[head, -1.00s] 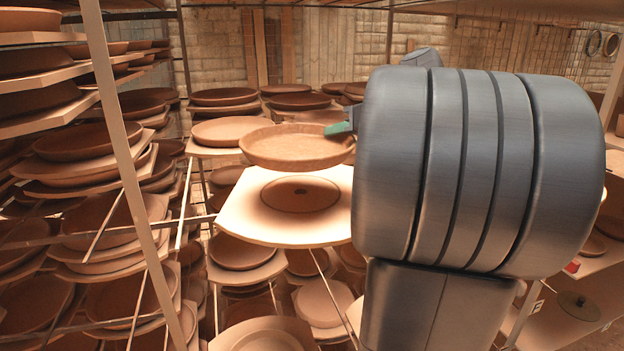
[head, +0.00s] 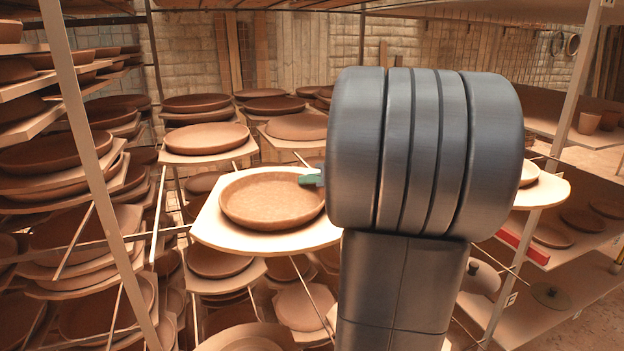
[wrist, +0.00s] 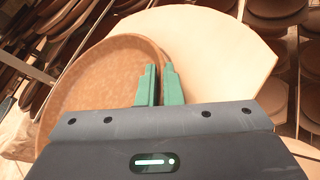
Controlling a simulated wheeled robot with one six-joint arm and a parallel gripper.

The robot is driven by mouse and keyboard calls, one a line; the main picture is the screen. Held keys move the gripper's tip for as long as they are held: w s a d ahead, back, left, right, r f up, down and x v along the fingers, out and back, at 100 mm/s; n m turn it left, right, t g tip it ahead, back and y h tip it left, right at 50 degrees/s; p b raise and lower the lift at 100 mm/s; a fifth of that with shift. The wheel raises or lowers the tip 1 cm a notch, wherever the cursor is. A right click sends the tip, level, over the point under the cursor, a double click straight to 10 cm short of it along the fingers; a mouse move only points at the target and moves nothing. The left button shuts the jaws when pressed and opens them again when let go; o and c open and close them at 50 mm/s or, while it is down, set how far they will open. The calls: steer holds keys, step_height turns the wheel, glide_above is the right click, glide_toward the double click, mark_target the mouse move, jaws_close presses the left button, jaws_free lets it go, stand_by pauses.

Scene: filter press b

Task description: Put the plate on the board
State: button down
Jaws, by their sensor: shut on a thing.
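The plate (head: 268,200) is a round brown clay dish with a raised rim. In the head view it lies level on the pale board (head: 222,234), and no gap shows between them. My gripper (head: 313,179) has green fingertips at the plate's right rim. In the wrist view my gripper (wrist: 159,88) is shut on the rim of the plate (wrist: 100,88), one finger inside and one outside. The board (wrist: 215,45) shows bare beyond the rim there. My arm's wrist hides the right end of the board in the head view.
A post (head: 85,130) stands at the left front, beside shelves loaded with plates. Another board with a plate (head: 206,139) lies just behind. More loaded boards are below. Thin metal bars cross the rack. A further shelf is at the right.

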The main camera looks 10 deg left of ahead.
steer(key=c, duration=1.9)
jaws_free()
steer(key=shift+f, duration=0.1)
steer(key=shift+d, duration=0.15)
steer(key=b+v, duration=0.2)
steer(key=v, duration=1)
